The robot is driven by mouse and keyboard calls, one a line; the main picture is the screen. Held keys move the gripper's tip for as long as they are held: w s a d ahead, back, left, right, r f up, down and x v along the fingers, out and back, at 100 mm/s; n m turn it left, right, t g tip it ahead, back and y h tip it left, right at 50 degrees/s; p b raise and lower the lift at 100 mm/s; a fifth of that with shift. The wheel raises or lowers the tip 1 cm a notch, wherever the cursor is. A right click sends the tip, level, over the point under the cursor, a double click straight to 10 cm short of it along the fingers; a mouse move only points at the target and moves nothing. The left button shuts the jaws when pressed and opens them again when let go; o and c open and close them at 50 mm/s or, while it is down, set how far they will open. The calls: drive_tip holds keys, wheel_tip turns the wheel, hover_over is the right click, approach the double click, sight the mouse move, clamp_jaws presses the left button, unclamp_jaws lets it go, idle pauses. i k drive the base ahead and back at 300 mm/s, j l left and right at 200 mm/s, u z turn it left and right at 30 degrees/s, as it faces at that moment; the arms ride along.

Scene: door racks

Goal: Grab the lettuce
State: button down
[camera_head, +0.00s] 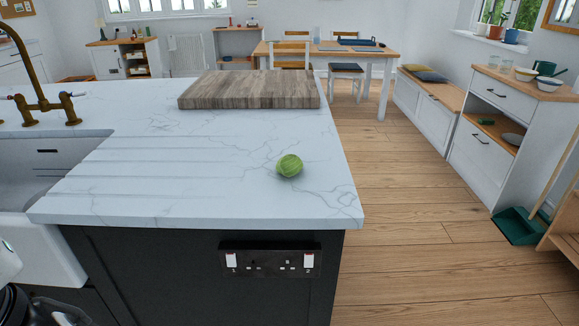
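A small round green lettuce (289,165) sits on the white marble worktop (215,205), near its right front corner. Nothing touches it but the worktop. At the bottom left corner, a white and black part of my arm shows, with what looks like part of my gripper (58,314) low in front of the cabinet. It is well below and left of the lettuce, apart from it. The picture edge cuts it off, and its fingers cannot be made out.
A wooden board (250,90) lies behind the lettuce. A sink (35,175) with a brass tap (40,100) is at left. Sockets (270,260) are on the dark cabinet front. Wooden floor (420,230) is clear at right, before a white cabinet (485,150) and green dustpan (518,226).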

sight(288, 165)
drive_tip(key=i+l+u, duration=0.15)
drive_tip(key=l+u, duration=0.15)
drive_tip(key=i+l+u, duration=0.1)
drive_tip(key=l+u, duration=0.15)
drive_tip(key=i+l+u, duration=0.1)
drive_tip(key=l+u, duration=0.2)
drive_tip(key=l, duration=0.15)
